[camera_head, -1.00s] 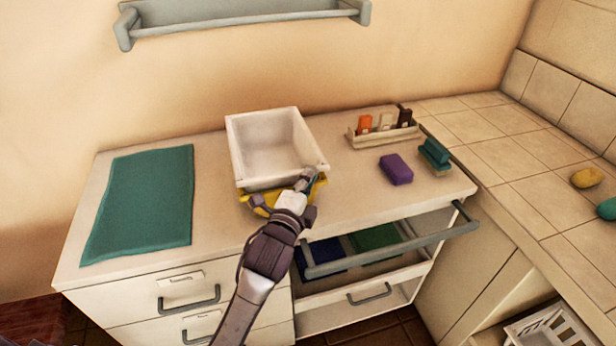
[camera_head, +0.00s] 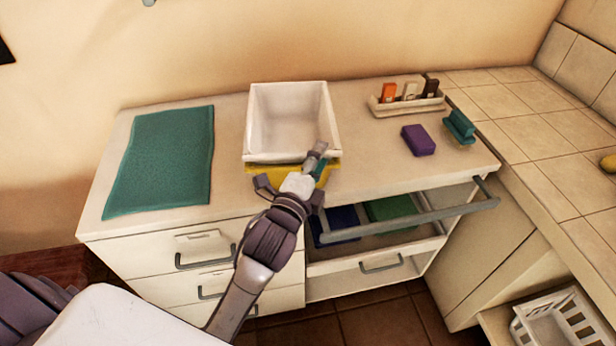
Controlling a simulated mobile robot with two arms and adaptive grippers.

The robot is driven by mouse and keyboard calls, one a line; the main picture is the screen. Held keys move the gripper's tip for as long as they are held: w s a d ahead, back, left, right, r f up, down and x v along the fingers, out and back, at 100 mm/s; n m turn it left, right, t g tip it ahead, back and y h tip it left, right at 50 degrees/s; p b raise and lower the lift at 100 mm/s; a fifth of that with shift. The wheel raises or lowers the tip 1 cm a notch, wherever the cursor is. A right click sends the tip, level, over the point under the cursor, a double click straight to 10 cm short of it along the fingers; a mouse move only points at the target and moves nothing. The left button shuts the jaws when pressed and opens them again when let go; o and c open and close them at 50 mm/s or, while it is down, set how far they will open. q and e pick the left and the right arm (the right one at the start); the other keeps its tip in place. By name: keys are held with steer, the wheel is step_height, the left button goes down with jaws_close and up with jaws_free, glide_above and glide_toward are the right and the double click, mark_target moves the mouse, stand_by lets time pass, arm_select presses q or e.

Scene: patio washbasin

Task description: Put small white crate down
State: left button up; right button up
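A small white slatted crate (camera_head: 558,324) shows at the lower right, cut off by the picture's bottom edge. It lies low, below the tiled counter. A plain white open tub (camera_head: 292,124) stands on the cabinet top, with a yellow thing (camera_head: 255,167) under its front edge. My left gripper (camera_head: 292,172) is at the tub's front right, its two fingers spread apart in front of the yellow thing. I cannot tell whether it touches either. My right gripper is not in view.
A green mat (camera_head: 160,158) lies left of the tub. A purple block (camera_head: 418,140), a green brush-like thing (camera_head: 459,127) and a small rack (camera_head: 405,104) with bottles stand to the right. The drawer with a grey handle (camera_head: 440,214) is pulled out. A tiled counter (camera_head: 530,135) adjoins.

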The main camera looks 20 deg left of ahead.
arm_select(q)
steer(key=s, duration=0.6)
steer(key=shift+s+b, duration=0.2)
steer(key=shift+b, duration=0.2)
steer(key=shift+a, duration=0.1)
steer(key=o, duration=1.2)
steer(key=shift+f, duration=0.15)
steer(key=s, duration=1.2)
steer(key=shift+a+f, duration=0.2)
steer(key=shift+w, duration=0.1)
